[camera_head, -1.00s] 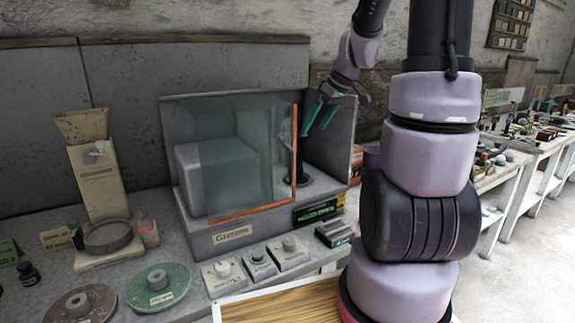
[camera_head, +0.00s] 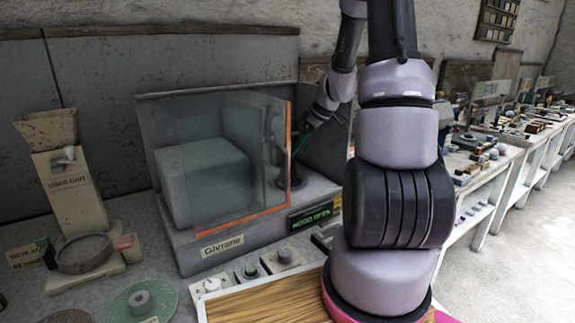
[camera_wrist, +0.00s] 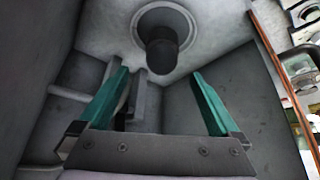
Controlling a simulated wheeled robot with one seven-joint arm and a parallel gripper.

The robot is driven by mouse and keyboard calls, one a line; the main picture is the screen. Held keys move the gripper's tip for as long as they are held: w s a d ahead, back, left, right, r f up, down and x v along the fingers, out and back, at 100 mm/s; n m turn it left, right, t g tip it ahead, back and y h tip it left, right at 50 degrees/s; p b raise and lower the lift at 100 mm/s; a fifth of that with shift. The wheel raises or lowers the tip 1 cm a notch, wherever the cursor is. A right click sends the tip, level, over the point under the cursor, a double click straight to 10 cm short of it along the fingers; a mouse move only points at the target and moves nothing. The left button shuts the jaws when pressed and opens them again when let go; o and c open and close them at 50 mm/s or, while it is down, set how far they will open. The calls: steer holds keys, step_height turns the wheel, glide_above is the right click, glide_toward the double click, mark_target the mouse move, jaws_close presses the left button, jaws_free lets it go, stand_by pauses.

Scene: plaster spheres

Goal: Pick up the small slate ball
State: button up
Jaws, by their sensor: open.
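My gripper (camera_wrist: 160,80) is open and empty between its two teal fingers in the wrist view. A dark grey, round-ended piece (camera_wrist: 162,54) stands on a round base (camera_wrist: 150,17) just beyond the fingertips; I cannot tell whether it is the small slate ball or only a post. In the head view my gripper (camera_head: 301,141) is at the open right side of the glass-fronted cabinet (camera_head: 240,222), partly hidden. The dark stand (camera_head: 296,182) is low inside it. No slate ball can be made out clearly.
The glass panel with its orange edge (camera_head: 289,150) stands close left of my gripper. Grey walls enclose the cabinet's back and right. Small button boxes (camera_head: 248,272) and a wooden board (camera_head: 265,302) lie in front. A funnel stand (camera_head: 72,190) is at left.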

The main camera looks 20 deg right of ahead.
steer(key=x, duration=0.6)
steer(key=shift+a, duration=0.1)
steer(key=shift+r, duration=0.15)
jaws_close()
